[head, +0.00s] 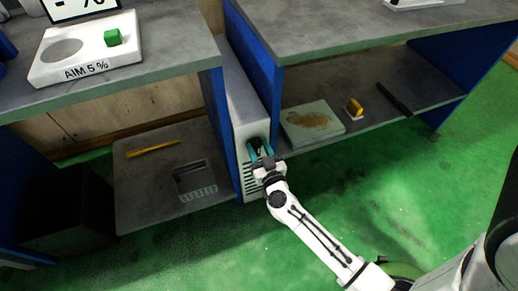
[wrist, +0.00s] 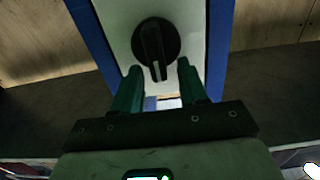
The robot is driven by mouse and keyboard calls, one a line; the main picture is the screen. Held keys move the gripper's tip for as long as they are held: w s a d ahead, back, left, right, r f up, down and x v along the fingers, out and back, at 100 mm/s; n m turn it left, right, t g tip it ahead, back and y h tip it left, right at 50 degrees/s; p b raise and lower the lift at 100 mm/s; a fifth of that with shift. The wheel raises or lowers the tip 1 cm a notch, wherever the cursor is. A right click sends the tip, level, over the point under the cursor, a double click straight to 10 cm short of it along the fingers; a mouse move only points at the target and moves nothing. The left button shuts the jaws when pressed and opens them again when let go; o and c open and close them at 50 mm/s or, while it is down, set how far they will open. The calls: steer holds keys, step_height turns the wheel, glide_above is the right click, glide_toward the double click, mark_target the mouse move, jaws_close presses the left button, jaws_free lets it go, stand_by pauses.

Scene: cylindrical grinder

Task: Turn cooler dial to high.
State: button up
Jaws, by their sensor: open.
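The cooler is a tall, narrow white unit (head: 232,85) standing between two blue panels. Its black dial (wrist: 155,50) is on the white front face in the wrist view, with its ridge pointing down and slightly right. In the head view the dial is mostly hidden by my gripper (head: 259,150). My gripper (wrist: 158,78) is open, with its two green fingers just below the dial, one toward each side of it. Nothing is between the fingers except perhaps the lower end of the dial's ridge; I cannot tell if they touch it. The setting marks are not legible.
Blue panels (head: 252,50) flank the cooler closely. A lower shelf at left holds a yellow stick (head: 153,147) and a grey device (head: 194,180). The right shelf holds a stained pad (head: 312,122), a yellow-topped block (head: 355,108) and a dark bar (head: 394,99). Green floor (head: 400,180) is open in front.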

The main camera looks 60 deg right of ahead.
jaws_close()
stand_by(0.3)
